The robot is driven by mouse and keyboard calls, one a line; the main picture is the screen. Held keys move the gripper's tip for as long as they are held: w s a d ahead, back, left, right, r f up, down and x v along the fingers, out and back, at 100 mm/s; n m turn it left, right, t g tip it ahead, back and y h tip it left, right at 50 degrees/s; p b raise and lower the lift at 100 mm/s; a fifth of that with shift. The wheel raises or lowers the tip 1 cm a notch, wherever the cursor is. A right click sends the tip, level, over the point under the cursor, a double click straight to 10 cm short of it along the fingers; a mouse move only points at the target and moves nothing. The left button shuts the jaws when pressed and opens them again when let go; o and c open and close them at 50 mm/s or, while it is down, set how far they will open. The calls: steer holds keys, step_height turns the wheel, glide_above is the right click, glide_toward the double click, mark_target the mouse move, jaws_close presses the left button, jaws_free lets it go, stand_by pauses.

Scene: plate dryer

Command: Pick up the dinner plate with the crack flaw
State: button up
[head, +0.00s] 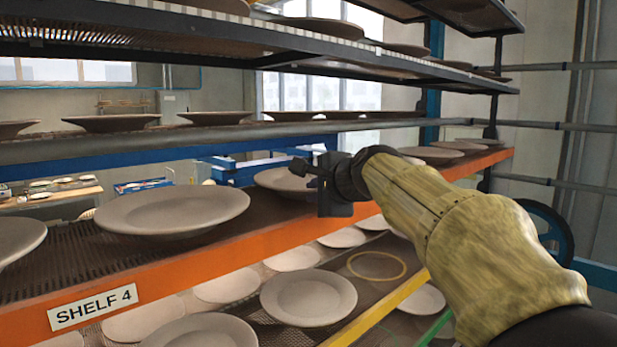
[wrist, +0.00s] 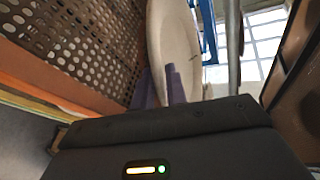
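My gripper (head: 310,170) is over the orange-edged shelf marked SHELF 4, at the near rim of a pale grey plate (head: 275,180). My arm and gripper hide the right part of that plate. In the wrist view the plate (wrist: 172,35) stands edge-up in the picture, and my two purple-grey fingers (wrist: 163,88) are at its lower rim, with a small gap between them. I cannot tell whether they touch or clasp the rim. A tiny dark mark (wrist: 194,30) shows on the plate's right side; I cannot tell if it is a crack.
A larger plate (head: 172,210) lies left of my gripper on the same perforated shelf (head: 80,255). Another shelf (head: 250,132) with plates runs closely above. Below are several more plates and a yellow ring (head: 377,257). The shelf's orange edge (head: 230,248) fronts the rack.

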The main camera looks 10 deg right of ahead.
steer(key=shift+w+a+f, duration=0.1)
steer(key=shift+w+f, duration=0.1)
steer(key=shift+w, duration=0.15)
steer(key=shift+s, duration=0.2)
jaws_close()
steer(key=shift+w+r, duration=0.1)
steer(key=shift+w, duration=0.05)
steer(key=shift+r, duration=0.1)
steer(key=shift+r, duration=4.95)
